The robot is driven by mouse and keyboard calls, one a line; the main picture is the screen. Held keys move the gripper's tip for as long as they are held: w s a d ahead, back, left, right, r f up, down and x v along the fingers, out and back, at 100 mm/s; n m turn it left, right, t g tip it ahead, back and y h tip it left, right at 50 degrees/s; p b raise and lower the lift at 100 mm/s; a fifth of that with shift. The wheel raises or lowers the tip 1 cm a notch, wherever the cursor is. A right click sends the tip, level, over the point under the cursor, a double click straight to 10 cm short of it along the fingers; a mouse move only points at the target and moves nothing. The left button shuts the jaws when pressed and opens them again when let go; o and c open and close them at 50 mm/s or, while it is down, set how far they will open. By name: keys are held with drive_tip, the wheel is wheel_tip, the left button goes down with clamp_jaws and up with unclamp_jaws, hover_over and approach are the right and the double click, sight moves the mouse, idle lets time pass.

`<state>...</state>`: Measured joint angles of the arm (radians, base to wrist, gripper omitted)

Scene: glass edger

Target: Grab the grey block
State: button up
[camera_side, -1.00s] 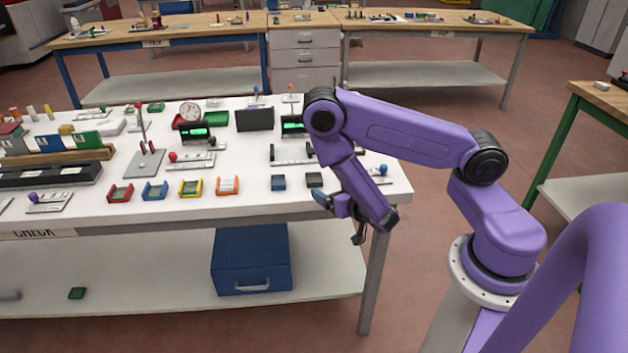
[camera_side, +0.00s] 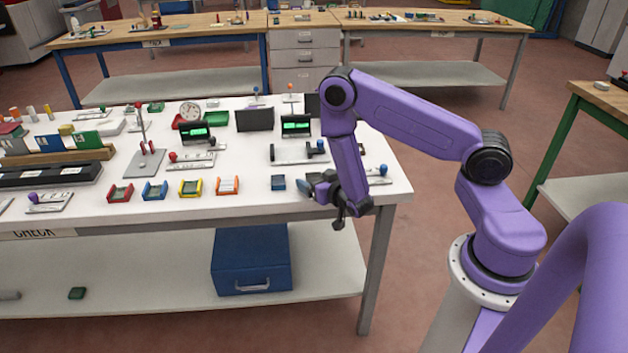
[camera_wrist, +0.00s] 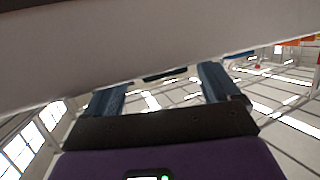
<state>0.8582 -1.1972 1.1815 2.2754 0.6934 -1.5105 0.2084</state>
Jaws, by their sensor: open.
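My gripper (camera_side: 312,191) is at the front edge of the white table, near its right end, with the wrist tilted. In the wrist view its two blue fingers (camera_wrist: 160,88) stand apart with a gap between them. A dark block, which looked dark grey a second ago, stood where my gripper now is; the gripper now covers it in the side view. A small dark blue-grey block (camera_side: 278,183) sits on the table just left of my gripper. A dark sliver (camera_wrist: 165,76) shows between the fingers in the wrist view; I cannot tell what it is.
The white table (camera_side: 250,206) fills the left. Red, blue, yellow and orange-ended holders (camera_side: 228,185) stand in a row left of the blocks. Behind are a grey fixture (camera_side: 290,153) and small green-lit displays (camera_side: 296,126). A lever plate (camera_side: 378,174) is close right of my gripper.

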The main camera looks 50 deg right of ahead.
drive_tip(key=shift+c, duration=0.3)
drive_tip(key=c, duration=1.3)
